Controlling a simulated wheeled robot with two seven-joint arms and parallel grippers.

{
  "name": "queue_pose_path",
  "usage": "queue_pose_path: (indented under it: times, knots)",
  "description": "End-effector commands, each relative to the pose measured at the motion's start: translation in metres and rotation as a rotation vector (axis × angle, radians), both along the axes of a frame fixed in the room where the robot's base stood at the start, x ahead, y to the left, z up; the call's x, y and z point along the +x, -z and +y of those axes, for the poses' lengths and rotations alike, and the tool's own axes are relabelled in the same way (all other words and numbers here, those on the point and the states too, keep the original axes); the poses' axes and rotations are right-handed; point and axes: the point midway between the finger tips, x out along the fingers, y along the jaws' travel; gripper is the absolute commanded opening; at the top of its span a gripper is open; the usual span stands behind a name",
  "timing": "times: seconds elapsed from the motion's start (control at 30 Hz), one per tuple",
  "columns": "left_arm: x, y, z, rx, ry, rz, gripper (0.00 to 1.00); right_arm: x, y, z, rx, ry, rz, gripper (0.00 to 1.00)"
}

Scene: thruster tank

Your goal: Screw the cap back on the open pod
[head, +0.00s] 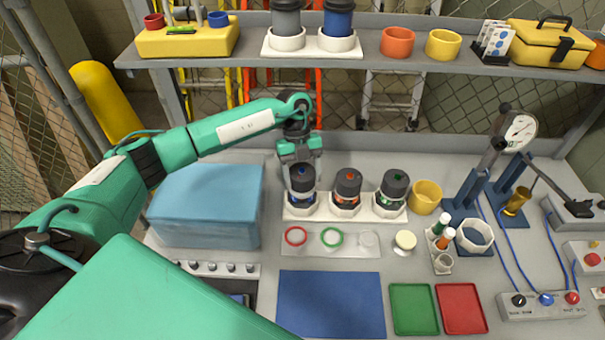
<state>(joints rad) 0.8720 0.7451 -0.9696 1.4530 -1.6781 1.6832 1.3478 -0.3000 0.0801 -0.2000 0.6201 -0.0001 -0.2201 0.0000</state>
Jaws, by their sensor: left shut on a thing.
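Three pods stand in a white rack (329,214) on the bench. The left pod (301,201) has a blue band, the middle pod (346,198) an orange one and the right pod (391,200) a green one. The middle and right pods have dark caps with a coloured mark on top. My left gripper (302,176) points down over the left pod, its fingers on either side of a dark cap with a blue mark (302,171), shut on it. The cap sits at the pod's top; whether it is seated or just above cannot be told. My right gripper is out of view.
In front of the rack, a pale tray (350,250) holds a red ring, a green ring and a clear one. A cream round piece (405,241) and a yellow cup (426,196) stand to the right. A blue box (207,205) is left. The blue mat (331,304) is clear.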

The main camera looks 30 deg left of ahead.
Motion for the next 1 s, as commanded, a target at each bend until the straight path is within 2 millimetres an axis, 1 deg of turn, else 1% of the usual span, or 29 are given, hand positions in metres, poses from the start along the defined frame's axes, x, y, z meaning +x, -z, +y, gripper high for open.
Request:
queue_pose_path:
  times: [0.23,0.67,1.0]
  knots:
    - [0.0,0.006,0.0,0.0,0.0,0.0,0.42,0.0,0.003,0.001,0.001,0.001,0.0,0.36]
    - [0.0,0.006,0.0,0.0,0.0,0.0,0.42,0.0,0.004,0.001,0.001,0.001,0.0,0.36]
    - [0.0,0.012,0.0,0.0,0.0,0.0,0.42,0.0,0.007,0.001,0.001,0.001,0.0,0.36]
